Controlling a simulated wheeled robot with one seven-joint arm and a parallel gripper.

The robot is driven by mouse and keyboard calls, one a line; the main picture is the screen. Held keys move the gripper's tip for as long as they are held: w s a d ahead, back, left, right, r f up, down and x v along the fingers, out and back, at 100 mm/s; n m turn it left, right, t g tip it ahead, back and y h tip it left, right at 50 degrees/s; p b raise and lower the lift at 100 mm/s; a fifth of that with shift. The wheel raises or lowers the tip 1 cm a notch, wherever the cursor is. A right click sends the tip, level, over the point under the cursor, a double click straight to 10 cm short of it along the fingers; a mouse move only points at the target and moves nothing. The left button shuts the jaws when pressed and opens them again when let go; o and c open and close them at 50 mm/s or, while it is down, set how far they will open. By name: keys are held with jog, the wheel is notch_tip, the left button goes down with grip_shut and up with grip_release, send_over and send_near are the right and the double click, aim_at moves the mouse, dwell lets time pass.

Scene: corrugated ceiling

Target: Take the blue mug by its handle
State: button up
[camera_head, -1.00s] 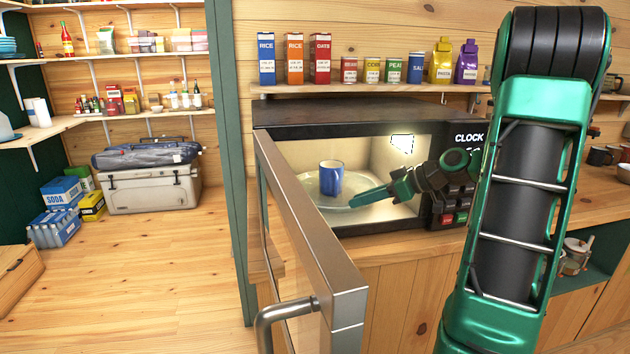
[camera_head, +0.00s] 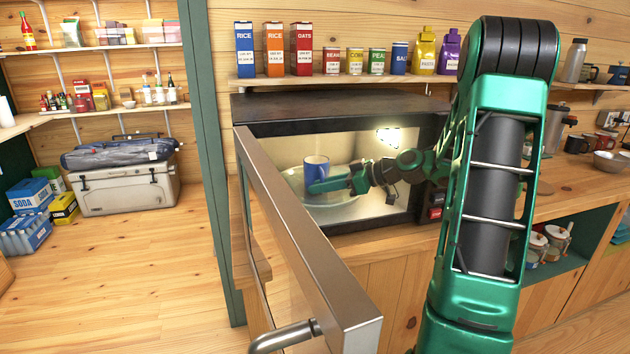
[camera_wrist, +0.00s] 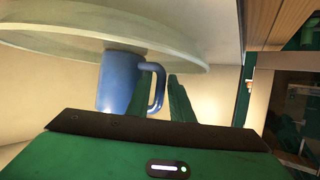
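The blue mug (camera_head: 316,168) stands upright on the round glass plate (camera_head: 345,208) inside the open microwave (camera_head: 285,132). My gripper (camera_head: 328,185) reaches in from the right, its fingertips at the mug's front right, covering part of it. In the wrist view, which looks upside down, the mug (camera_wrist: 117,82) shows with its handle (camera_wrist: 158,88) toward my fingers. My gripper (camera_wrist: 162,95) is open there, with one finger between the mug body and the handle and the other outside the handle. Whether either finger touches the handle cannot be told.
The microwave door (camera_head: 300,240) stands open toward me, left of my arm. The microwave's right wall and control panel (camera_head: 432,205) lie close by my forearm. A shelf (camera_head: 350,80) with boxes and cans runs above. The plate around the mug is otherwise clear.

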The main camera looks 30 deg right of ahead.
grip_shut()
jog(key=shift+a+r, duration=0.1)
dwell(0.3)
